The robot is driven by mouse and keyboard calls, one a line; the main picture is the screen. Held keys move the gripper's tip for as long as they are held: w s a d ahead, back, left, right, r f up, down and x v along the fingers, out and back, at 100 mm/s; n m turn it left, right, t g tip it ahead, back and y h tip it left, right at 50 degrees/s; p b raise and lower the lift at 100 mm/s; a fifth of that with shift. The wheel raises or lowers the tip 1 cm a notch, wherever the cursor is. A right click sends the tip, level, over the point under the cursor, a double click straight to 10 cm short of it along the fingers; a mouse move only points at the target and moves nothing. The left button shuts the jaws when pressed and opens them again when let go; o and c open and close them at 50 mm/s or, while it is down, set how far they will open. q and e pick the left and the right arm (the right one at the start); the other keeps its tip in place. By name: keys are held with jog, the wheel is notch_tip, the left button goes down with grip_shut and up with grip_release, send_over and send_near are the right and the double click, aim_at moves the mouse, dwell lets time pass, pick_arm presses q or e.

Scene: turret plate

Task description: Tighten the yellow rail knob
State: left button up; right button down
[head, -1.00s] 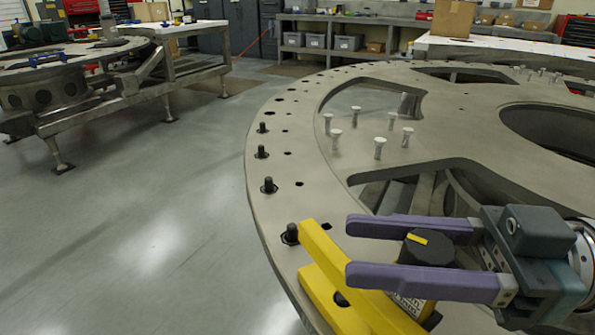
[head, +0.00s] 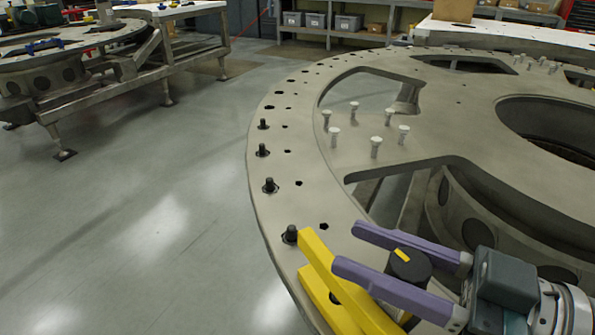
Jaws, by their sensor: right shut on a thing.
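The rail knob (head: 412,268) is a dark round knob with a yellow stripe on top. It stands at the yellow rail fixture (head: 330,265) on the near rim of the turret plate (head: 455,110). My right gripper (head: 350,246) comes in from the lower right. Its two purple fingers lie on either side of the knob and are shut on it, with the fingertips reaching past it toward the yellow rail. The knob's lower part is hidden behind the near finger. My left gripper is out of view.
Black studs (head: 270,185) stand along the plate's left rim, one close to the yellow rail. Several pale bolts (head: 376,146) stand upright on the plate. The plate has large cutouts. Another turret stand (head: 110,75) is at the upper left, with open floor (head: 170,190) between.

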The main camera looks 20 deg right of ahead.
jog(key=shift+c, duration=1.8)
grip_release()
jog(key=v, duration=1)
jog(key=shift+b, duration=0.4)
